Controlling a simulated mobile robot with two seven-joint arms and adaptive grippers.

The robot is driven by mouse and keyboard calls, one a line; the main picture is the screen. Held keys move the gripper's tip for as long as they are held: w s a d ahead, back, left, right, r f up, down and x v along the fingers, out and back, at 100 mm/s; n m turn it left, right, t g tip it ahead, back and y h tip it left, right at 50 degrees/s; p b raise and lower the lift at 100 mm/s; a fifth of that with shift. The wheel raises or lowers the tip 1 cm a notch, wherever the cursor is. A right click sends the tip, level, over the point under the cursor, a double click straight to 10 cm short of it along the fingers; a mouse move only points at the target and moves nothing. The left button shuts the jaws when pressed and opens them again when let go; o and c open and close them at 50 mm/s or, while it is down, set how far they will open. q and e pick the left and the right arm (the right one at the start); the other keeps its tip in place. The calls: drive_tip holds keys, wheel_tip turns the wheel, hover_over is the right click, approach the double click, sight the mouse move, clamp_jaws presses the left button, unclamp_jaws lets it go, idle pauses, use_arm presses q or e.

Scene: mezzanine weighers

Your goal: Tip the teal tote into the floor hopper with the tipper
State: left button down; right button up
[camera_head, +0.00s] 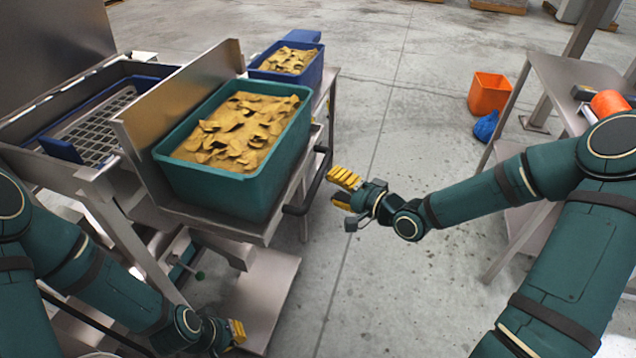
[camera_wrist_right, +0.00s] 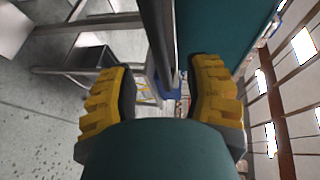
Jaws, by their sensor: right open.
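The teal tote (camera_head: 240,187), filled with crumpled yellow-brown pieces, sits upright on the metal cradle of the tipper (camera_head: 240,226). A black handle (camera_head: 318,182) runs along the cradle's right side. My right gripper (camera_head: 343,187) is open and empty just right of the handle. In the right wrist view the dark handle bar (camera_wrist_right: 158,40) lines up between my open fingers (camera_wrist_right: 160,92), apart from both, and the tote wall (camera_wrist_right: 215,28) is behind. My left gripper (camera_head: 236,332) is low beside the tipper's base plate, and its finger opening is unclear.
A blue bin (camera_head: 308,68) with similar contents stands behind the tote. A blue-framed grate (camera_head: 95,125) lies left of the tipper's upright panel. The middle floor is clear.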

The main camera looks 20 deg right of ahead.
sight(318, 176)
drive_tip(key=b+x, duration=0.1)
drive_tip(key=x, duration=0.5)
clamp_jaws()
